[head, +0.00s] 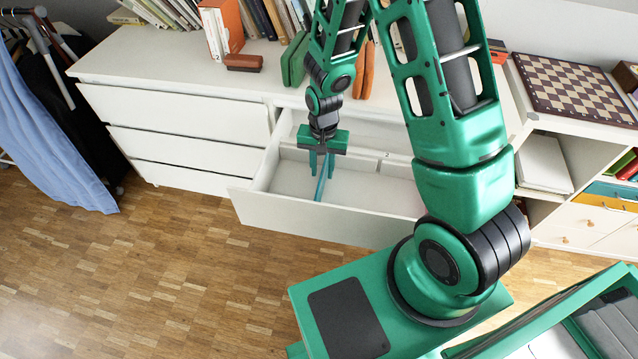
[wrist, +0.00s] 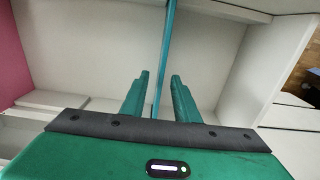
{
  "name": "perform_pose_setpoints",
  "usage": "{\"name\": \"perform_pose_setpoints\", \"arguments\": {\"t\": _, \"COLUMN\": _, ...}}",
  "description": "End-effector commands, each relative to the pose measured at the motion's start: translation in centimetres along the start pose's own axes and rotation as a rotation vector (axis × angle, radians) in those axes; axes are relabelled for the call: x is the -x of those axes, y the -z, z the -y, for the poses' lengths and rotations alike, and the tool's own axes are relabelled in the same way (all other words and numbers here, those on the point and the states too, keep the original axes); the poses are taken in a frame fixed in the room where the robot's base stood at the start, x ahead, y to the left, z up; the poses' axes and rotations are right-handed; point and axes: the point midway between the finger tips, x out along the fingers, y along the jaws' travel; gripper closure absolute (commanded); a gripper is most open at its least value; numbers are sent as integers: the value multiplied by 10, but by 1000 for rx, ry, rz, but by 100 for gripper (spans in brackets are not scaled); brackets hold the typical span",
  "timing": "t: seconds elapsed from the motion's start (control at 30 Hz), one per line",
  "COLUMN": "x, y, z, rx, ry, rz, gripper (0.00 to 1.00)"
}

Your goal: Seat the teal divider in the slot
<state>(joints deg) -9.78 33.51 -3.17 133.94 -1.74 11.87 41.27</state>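The teal divider (head: 321,187) is a thin upright panel in the open white drawer (head: 300,214). It runs toward the drawer's front wall, and in the wrist view the divider (wrist: 167,45) shows edge-on as a narrow strip. My gripper (head: 321,172) points down into the drawer above the divider. In the wrist view my gripper (wrist: 160,76) is open, with one finger on each side of the divider and a visible gap to each. The divider's lower edge and the slot are hidden or too small to make out, so I cannot tell whether it is seated.
The white dresser (head: 185,62) holds books (head: 222,28) and a brown brush-like block (head: 243,62). A chessboard (head: 575,88) lies on the right-hand unit. Blue cloth (head: 45,140) hangs at the left. Wooden floor (head: 130,270) in front of the drawer is clear at the left.

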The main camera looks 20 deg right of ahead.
Motion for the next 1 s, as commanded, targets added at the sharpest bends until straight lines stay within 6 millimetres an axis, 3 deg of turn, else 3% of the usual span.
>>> {"name": "perform_pose_setpoints", "arguments": {"t": 0.13, "x": -17, "y": 0, "z": 0, "rx": 0, "ry": -1, "rz": 1, "gripper": 72}}
{"name": "perform_pose_setpoints", "arguments": {"t": 0.37, "x": -28, "y": 1, "z": 0, "rx": 1, "ry": -1, "rz": 0, "gripper": 72}}
{"name": "perform_pose_setpoints", "arguments": {"t": 0.7, "x": -68, "y": 3, "z": 2, "rx": 1, "ry": -2, "rz": 1, "gripper": 72}}
{"name": "perform_pose_setpoints", "arguments": {"t": 1.0, "x": -75, "y": 3, "z": 3, "rx": 1, "ry": 0, "rz": -1, "gripper": 72}}
